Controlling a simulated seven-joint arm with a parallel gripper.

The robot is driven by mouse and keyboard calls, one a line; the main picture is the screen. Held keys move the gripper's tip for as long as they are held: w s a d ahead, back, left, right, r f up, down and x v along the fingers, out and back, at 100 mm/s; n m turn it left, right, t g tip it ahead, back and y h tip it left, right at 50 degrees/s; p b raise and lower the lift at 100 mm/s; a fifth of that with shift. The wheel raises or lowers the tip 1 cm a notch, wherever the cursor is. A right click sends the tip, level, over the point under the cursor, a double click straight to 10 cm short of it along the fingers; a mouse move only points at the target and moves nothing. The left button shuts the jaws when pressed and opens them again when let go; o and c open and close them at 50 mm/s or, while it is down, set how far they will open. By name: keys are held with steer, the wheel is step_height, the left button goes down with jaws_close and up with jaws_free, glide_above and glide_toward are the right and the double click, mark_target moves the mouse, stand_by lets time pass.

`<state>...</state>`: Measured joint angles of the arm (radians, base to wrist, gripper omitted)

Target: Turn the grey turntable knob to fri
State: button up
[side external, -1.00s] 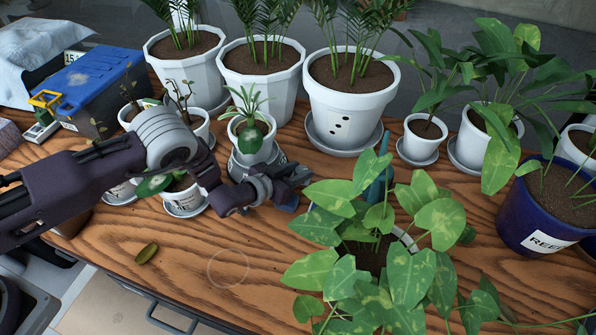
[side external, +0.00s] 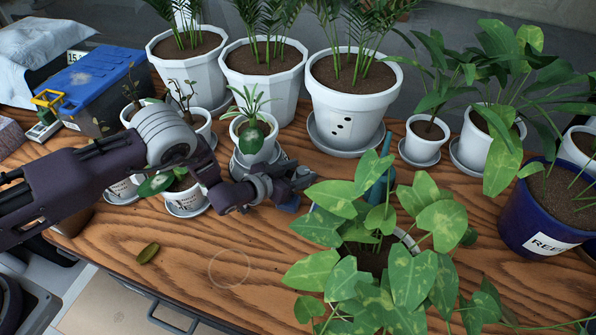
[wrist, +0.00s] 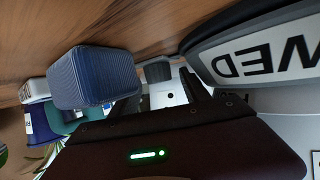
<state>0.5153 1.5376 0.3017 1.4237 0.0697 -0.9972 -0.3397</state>
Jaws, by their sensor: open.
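The grey turntable knob (side external: 238,168) sits under a small white pot with a spiky plant, mid-table in the side view. My gripper covers part of its front. In the wrist view the dark grey rim of the knob (wrist: 215,48) fills the upper right, with a white label showing WED upside down. My gripper (side external: 296,190) is low over the table at the knob's front right, with its fingers apart. In the wrist view my gripper (wrist: 127,75) shows a blue ribbed pad and a smaller dark pad, with nothing between them. I cannot tell whether a finger touches the knob.
A leafy variegated plant (side external: 412,275) stands close at my gripper's right front. Large white palm pots (side external: 345,110) line the back. Small potted plants (side external: 185,197) stand left, partly under my arm.

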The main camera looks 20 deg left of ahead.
steer(key=v, duration=0.7)
steer(key=shift+r, duration=0.1)
